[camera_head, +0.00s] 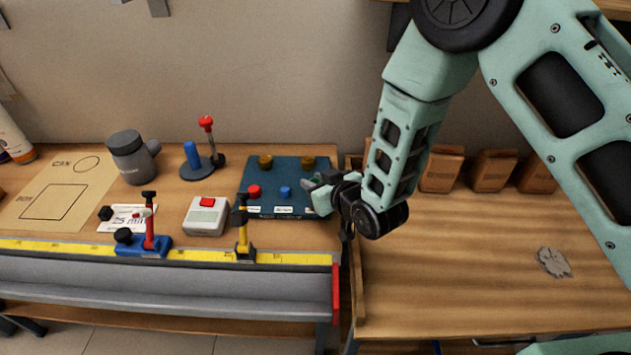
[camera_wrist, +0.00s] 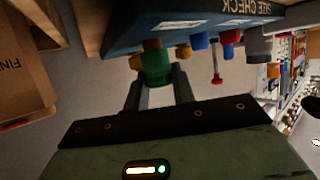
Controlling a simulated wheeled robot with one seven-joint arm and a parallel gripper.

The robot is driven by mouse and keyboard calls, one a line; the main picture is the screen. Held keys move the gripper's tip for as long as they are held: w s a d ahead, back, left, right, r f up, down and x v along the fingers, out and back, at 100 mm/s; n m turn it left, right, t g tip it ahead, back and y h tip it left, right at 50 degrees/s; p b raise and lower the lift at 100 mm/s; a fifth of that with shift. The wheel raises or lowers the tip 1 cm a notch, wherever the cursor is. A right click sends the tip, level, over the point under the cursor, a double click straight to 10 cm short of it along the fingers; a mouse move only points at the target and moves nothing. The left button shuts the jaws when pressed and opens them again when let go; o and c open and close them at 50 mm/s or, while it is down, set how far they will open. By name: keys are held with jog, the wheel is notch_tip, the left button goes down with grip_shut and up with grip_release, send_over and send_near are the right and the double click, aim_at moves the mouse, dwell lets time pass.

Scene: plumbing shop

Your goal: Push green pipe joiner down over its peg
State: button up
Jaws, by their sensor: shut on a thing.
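The green pipe joiner (camera_wrist: 156,68) is between the two fingers of my gripper (camera_wrist: 158,88) in the wrist view, which shows the scene upside down. The gripper is shut on it. A brownish piece shows between the joiner and the board; I cannot tell whether it is the peg or how far the joiner is over it. In the head view my gripper (camera_head: 325,190) is at the right end of the dark blue board (camera_head: 268,212), and a bit of the green joiner (camera_head: 311,183) shows there, mostly hidden by the gripper.
The board carries a red piece (camera_head: 254,191), a blue piece (camera_head: 286,192) and brass pieces (camera_head: 265,162) at the back. A yellow-and-black clamp (camera_head: 243,230) and a white box with a red button (camera_head: 206,215) are to the left. Brown boxes (camera_head: 442,168) stand on the right-hand bench.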

jog(key=shift+f, duration=0.25)
jog(key=o, duration=1)
jog(key=shift+s, duration=0.1)
jog(key=p+v, duration=0.9)
jog(key=v, duration=0.8)
jog(key=shift+d, duration=0.2)
